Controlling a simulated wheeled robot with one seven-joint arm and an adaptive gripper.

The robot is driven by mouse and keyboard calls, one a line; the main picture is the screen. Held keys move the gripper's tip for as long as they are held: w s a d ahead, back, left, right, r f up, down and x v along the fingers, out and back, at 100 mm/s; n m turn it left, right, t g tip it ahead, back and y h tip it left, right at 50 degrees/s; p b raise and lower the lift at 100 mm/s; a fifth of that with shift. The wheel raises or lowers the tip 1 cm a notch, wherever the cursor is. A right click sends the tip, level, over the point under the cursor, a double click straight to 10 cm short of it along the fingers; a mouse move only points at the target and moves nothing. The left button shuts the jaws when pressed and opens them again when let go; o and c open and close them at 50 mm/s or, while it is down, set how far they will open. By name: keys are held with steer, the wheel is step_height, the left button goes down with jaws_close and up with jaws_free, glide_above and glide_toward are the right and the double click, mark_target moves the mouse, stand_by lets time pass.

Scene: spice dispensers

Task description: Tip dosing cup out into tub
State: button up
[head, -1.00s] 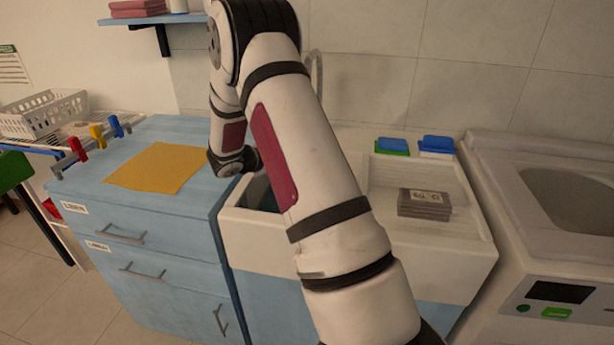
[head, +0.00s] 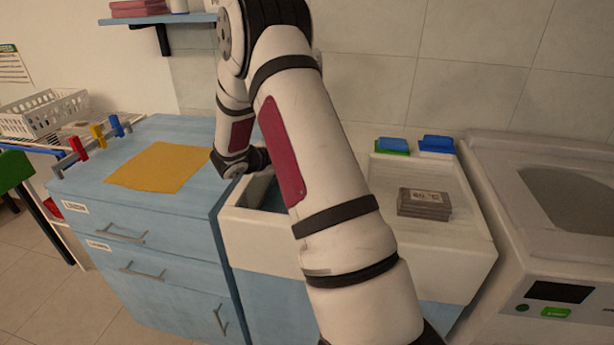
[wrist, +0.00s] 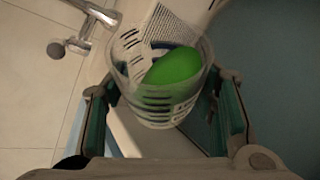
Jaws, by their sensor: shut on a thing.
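A clear dosing cup (wrist: 125,68) with dark scale marks shows in the wrist view, with bright green contents (wrist: 172,80) inside. My gripper (wrist: 163,84) is shut on the cup, one finger on each side. The cup's exact tilt is hard to tell. In the head view the cup and fingertips are hidden by my arm, whose wrist end is at the sink's left side. The white sink (head: 255,235) has a basin with a teal interior (head: 265,193), partly hidden by my arm. I cannot tell whether this basin is the tub.
A metal tap (wrist: 82,22) is close to the cup at upper left. Grey stacked blocks (head: 425,203) sit on the sink's drainboard. Blue-topped sponges (head: 437,144) lie behind. A washing machine (head: 490,230) stands right. A blue cabinet (head: 140,205) with a yellow cloth (head: 160,168) stands left.

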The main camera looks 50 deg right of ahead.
steer(key=shift+s+r+m+t+h, duration=0.2)
steer(key=shift+r+m+t+h, duration=0.1)
steer(key=shift+r+m+t, duration=1)
stand_by(2.2)
steer(key=shift+s+r+m+t+b, duration=0.1)
steer(key=shift+s+m+t+b, duration=0.3)
steer(key=shift+s+m+b, duration=0.45)
stand_by(0.6)
steer(key=shift+s+r+m+t+h+b, duration=0.1)
steer(key=shift+r+m+t+h+b, duration=0.3)
steer(key=shift+b, duration=0.9)
steer(key=shift+s+m+t+b, duration=0.1)
steer(key=shift+m+b, duration=0.45)
steer(key=shift+b, duration=0.7)
steer(key=n+p, duration=0.1)
steer(key=p, duration=0.3)
steer(key=shift+w+g+p, duration=0.2)
steer(key=shift+g+p, duration=0.1)
steer(key=shift+p, duration=0.05)
steer(key=shift+w+f+n+y+p, duration=0.2)
steer(key=shift+n+y+p, duration=0.1)
steer(key=shift+n+p, duration=0.4)
steer(key=shift+w+f+n+g+p, duration=0.35)
steer(key=shift+w+f+g, duration=0.15)
steer(key=shift+w, duration=0.1)
